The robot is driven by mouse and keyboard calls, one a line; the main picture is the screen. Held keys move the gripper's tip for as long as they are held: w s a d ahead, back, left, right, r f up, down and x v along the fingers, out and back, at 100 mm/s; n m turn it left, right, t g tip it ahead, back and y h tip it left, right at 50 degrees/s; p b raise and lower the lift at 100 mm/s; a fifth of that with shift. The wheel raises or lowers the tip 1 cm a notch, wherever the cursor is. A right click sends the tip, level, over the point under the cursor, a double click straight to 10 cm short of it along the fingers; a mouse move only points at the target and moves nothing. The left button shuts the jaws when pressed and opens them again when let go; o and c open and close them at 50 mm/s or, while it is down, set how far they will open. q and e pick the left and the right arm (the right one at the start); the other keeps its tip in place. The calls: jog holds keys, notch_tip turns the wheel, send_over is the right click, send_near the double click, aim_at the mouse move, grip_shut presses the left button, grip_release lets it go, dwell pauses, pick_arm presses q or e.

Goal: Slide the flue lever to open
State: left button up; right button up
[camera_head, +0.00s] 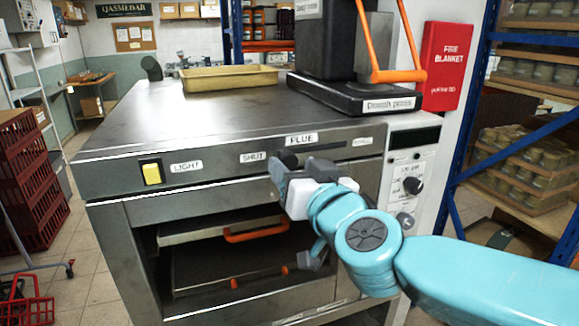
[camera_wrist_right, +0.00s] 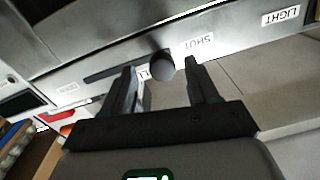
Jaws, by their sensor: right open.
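The flue lever's dark round knob (camera_wrist_right: 162,66) shows in the right wrist view, at one end of a dark slot (camera_wrist_right: 115,70) in the oven's front panel. In the head view the slot (camera_head: 330,147) lies under the FLUE label (camera_head: 301,139), with the SHUT label (camera_head: 253,157) at its left. The knob is near the SHUT end; in the head view my gripper largely hides it. My right gripper (camera_wrist_right: 162,64) is open, with its fingers on either side of the knob in the picture. Contact cannot be told. It also shows in the head view (camera_head: 297,168). My left gripper is out of view.
The steel oven (camera_head: 200,110) carries a yellow tray (camera_head: 228,78) and a black press (camera_head: 345,95) with an orange handle. A yellow light switch (camera_head: 152,173) is at the panel's left. The oven's lower front is open, showing orange-handled trays. A blue-framed jar rack (camera_head: 470,120) stands right.

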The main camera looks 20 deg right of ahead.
aim_at(291, 164)
jog(key=w, duration=0.3)
jog(key=shift+w+a, duration=0.1)
jog(key=shift+a, duration=0.2)
jog(key=shift+d, duration=0.15)
